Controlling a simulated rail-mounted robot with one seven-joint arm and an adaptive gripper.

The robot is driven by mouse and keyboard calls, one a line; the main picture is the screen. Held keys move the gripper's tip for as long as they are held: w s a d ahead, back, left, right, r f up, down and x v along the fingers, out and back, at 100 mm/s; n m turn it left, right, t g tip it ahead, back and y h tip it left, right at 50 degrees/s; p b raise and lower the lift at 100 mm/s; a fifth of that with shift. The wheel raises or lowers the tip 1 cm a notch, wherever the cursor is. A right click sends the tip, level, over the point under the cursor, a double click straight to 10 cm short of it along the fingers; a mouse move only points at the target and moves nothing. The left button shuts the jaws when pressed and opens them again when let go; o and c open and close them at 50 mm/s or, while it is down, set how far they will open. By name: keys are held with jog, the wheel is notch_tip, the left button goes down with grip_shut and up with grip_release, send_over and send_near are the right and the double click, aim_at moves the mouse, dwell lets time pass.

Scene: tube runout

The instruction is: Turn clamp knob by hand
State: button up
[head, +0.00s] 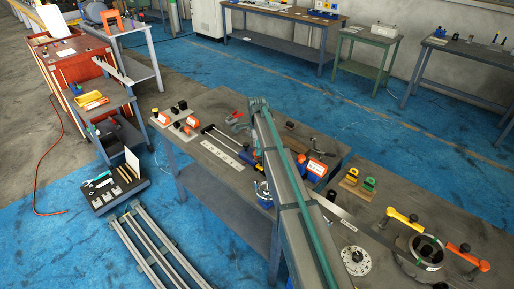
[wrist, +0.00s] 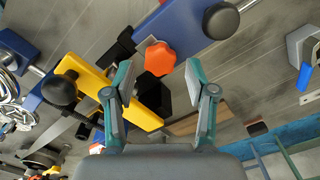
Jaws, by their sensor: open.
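An orange lobed knob (wrist: 159,58) shows in the wrist view, beside a black block and between a blue bar (wrist: 190,18) and a yellow bar (wrist: 95,82). I take it for the clamp knob. My gripper (wrist: 159,76) is open, with its teal fingers on either side of the view. The knob appears in the gap between the fingertips, slightly beyond them; I cannot tell the exact distance, and no contact is visible. In the head view my arm crosses the workbench (head: 215,108) and hides part of it; I cannot make out the knob or my gripper there.
Black round knobs (wrist: 221,20) and (wrist: 60,90) sit on the blue and yellow bars near my fingers. In the head view, a round dial plate (head: 356,261) and a ring-shaped fixture (head: 426,251) lie on the right bench. A white scale strip (head: 221,156) lies left of my arm.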

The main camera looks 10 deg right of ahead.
jog(key=m, duration=0.2)
jog(key=shift+m, duration=0.3)
jog(key=shift+f, duration=0.2)
jog(key=shift+f+b, duration=0.4)
jog(key=shift+f, duration=0.4)
jog(key=c, duration=0.9)
jog(key=n, duration=0.3)
jog(key=o, duration=1)
jog(key=shift+n, duration=0.3)
